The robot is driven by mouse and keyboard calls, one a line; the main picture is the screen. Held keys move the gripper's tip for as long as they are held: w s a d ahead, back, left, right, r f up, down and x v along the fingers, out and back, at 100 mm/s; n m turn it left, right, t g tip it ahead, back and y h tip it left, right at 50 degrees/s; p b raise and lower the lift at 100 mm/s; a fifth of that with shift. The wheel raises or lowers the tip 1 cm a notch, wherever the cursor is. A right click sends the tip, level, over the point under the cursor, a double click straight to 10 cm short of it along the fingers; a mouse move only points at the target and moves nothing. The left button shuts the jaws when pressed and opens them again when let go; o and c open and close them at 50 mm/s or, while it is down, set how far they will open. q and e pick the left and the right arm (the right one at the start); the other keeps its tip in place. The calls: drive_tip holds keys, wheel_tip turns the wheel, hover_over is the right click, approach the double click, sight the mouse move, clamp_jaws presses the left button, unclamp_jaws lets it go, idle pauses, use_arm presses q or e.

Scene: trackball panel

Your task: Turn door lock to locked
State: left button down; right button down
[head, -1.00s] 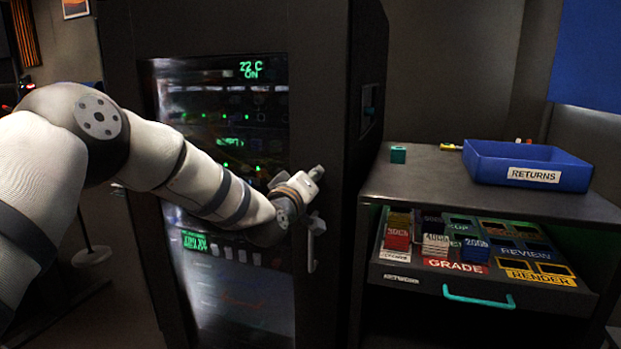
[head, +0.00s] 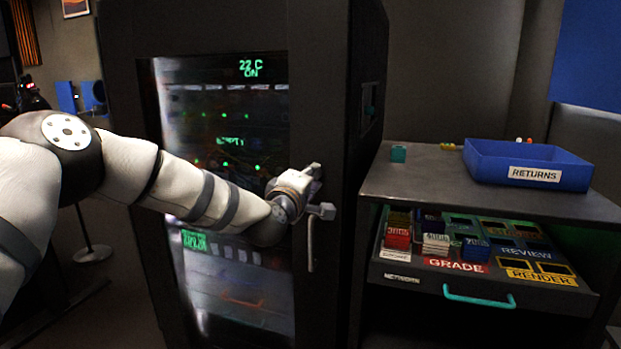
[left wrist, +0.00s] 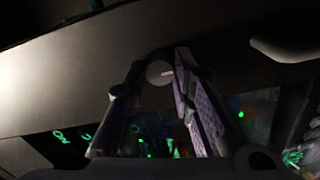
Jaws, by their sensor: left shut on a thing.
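The dark cabinet's door (head: 222,270) is closed, with a glass front and a vertical handle (head: 310,245) on its right edge. The door lock (left wrist: 160,72) is a small round grey knob with a pale mark, seen in the left wrist view. My left gripper (left wrist: 163,66) has its two fingertips on either side of the knob and is shut on it. In the head view my left gripper (head: 314,186) is at the door's right edge, just above the handle, and hides the lock. Whether the lock stands at locked cannot be told. My right gripper is out of view.
The handle also shows close by in the left wrist view (left wrist: 285,42).

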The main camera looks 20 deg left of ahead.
use_arm(q)
drive_tip(key=shift+d, duration=0.1)
drive_tip(key=c, duration=1.4)
unclamp_jaws()
drive_tip(key=s, duration=1.2)
drive_tip(key=shift+a, duration=0.2)
